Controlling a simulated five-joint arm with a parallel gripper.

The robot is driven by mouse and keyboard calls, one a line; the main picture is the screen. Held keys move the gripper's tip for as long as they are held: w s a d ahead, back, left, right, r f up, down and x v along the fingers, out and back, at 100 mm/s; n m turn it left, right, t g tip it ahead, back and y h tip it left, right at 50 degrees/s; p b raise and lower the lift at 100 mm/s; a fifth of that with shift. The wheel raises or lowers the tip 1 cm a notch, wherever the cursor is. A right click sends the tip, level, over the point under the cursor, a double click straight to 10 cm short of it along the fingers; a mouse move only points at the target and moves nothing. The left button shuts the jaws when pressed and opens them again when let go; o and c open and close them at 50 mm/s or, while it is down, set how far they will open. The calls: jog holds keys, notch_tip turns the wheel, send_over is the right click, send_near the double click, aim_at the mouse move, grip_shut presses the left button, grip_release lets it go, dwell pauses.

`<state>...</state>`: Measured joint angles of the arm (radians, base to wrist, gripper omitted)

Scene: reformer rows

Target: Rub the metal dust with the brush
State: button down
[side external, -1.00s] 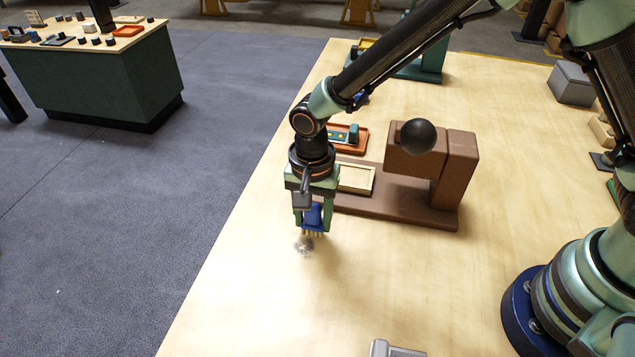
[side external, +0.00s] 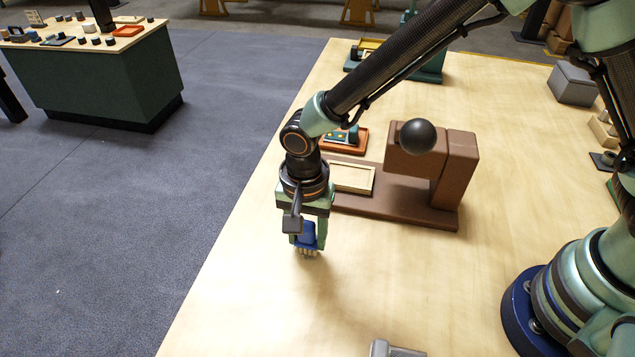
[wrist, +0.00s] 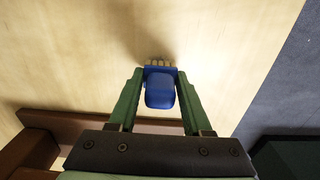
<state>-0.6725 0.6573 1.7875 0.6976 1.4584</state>
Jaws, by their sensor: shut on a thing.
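My gripper (side external: 305,240) is shut on a blue brush (side external: 307,233) with pale bristles pointing down. In the side external view the bristles are at or just above the bare wooden table, near its left edge. In the wrist view the brush (wrist: 160,92) sits between the green fingers, with its pale bristles at the far end and a shadow beyond them. I see no metal dust in either current view; any under the brush is hidden.
A brown press-like stand (side external: 458,180) with a black ball stands behind the brush, a pale tray (side external: 352,179) on its base. An orange tray (side external: 345,146) lies farther back. A grey object (side external: 392,349) is at the front edge. The table right of the brush is clear.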

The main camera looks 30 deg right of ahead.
jog(key=w+d, duration=0.2)
jog(key=w, duration=0.1)
jog(key=shift+d, duration=0.4)
notch_tip(320, 180, up, 6)
jog(key=shift+r, duration=0.25)
dwell(0.6)
